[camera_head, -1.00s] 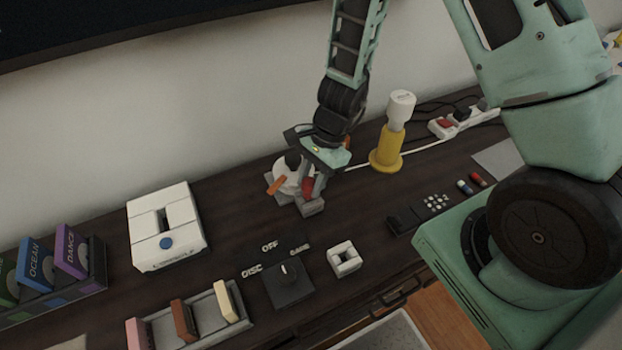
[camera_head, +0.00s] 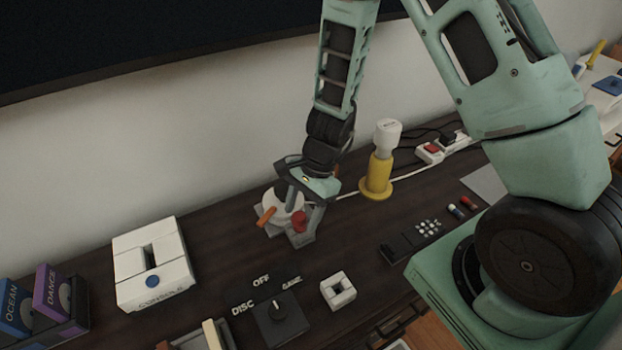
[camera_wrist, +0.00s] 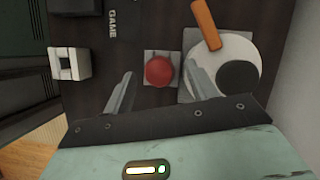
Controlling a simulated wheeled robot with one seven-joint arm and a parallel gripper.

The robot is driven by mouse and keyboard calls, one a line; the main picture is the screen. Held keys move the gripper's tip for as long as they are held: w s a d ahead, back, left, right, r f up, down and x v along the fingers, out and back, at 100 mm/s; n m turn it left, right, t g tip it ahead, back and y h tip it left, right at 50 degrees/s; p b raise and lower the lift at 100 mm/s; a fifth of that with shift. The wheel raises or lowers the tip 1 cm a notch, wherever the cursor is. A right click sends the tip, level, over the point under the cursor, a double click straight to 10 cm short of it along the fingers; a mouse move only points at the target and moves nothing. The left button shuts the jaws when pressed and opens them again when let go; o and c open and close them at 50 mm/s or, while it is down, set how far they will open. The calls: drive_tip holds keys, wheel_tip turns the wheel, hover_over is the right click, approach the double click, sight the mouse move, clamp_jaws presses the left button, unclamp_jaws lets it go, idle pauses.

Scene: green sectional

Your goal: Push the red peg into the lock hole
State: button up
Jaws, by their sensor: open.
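The red peg (camera_wrist: 158,71) shows its round top in the wrist view, above a small grey block (camera_wrist: 149,55). In the head view the red peg (camera_head: 299,219) stands at the front of the grey lock base (camera_head: 302,239). A white round body (camera_wrist: 237,68) with an orange handle (camera_wrist: 206,22) and a dark round part sits beside it. My gripper (camera_wrist: 158,78) is open, its two fingers apart on either side of the peg in the picture. In the head view my gripper (camera_head: 303,205) is over the lock. I cannot tell whether the fingers touch the peg. The lock hole is hidden.
A yellow stand with a white top (camera_head: 378,165) is close behind my gripper to the right. A white console (camera_head: 151,262) stands left.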

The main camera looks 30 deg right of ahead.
drive_tip(key=p+v, duration=0.2)
drive_tip(key=v, duration=1.4)
drive_tip(key=shift+r, duration=0.2)
drive_tip(key=shift+d, duration=0.15)
drive_tip(key=s+a+r+n+h, duration=0.1)
drive_tip(key=s+a+r+n, duration=0.3)
drive_tip(key=s+n, duration=0.5)
drive_tip(key=s+a+r+n+t+h, duration=0.1)
drive_tip(key=s+a+r+n, duration=0.3)
drive_tip(key=s+a+n, duration=0.5)
drive_tip(key=s+n+h, duration=0.1)
drive_tip(key=n, duration=0.3)
drive_tip(key=shift+a+n+h, duration=0.15)
drive_tip(key=shift+n+h, duration=0.15)
